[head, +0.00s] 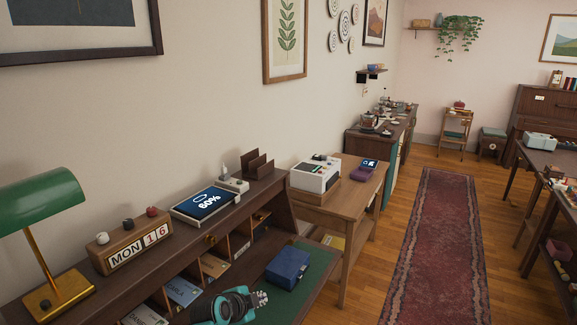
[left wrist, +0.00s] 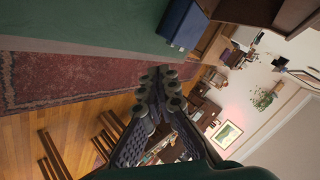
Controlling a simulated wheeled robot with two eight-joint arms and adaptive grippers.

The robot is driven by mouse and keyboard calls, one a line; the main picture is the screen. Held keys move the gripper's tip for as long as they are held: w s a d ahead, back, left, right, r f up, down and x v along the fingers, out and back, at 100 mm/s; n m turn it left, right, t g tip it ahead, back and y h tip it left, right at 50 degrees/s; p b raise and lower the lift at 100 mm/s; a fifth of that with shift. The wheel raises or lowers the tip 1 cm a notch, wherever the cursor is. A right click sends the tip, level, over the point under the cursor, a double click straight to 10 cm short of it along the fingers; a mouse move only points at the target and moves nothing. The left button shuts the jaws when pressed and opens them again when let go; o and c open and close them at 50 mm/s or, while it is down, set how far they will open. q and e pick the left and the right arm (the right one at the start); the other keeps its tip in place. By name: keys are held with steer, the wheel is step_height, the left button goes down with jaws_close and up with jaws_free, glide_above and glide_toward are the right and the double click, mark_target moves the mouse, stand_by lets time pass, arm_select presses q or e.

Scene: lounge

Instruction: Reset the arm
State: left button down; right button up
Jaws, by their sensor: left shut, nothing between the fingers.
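My left gripper (head: 261,299) is at the bottom of the head view, over the green writing surface (head: 318,268) of the dark desk. Its fingers are together with nothing between them. The left wrist view shows the same fingers (left wrist: 158,88) closed and empty, pointing out over the room. A blue box (head: 287,267) lies on the green surface just beyond the gripper, apart from it. It also shows at the top of the left wrist view (left wrist: 184,24). My right gripper is in neither view.
The desk's top ledge holds a green lamp (head: 42,205), a date block (head: 131,242) and a tablet showing 60% (head: 207,203). Pigeonholes with cards lie below. A wooden side table (head: 343,196) bears a white machine (head: 315,175). A red rug (head: 437,245) covers open floor at right.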

arm_select(q)
steer(key=s+a+n+y, duration=0.1)
steer(key=s+a+n, duration=0.2)
steer(key=s+n, duration=0.2)
steer(key=s+a+r+n+g+y, duration=0.1)
steer(key=s+a+n, duration=0.2)
steer(key=s, duration=0.8)
steer(key=s+a+r+n+g+y, duration=0.1)
steer(key=s+a+n+y, duration=0.1)
steer(key=s+n, duration=0.5)
steer(key=shift+s+a+r+n, duration=0.2)
steer(key=shift+s+a+n, duration=0.2)
steer(key=shift+s+a, duration=0.6)
steer(key=shift+d, duration=0.15)
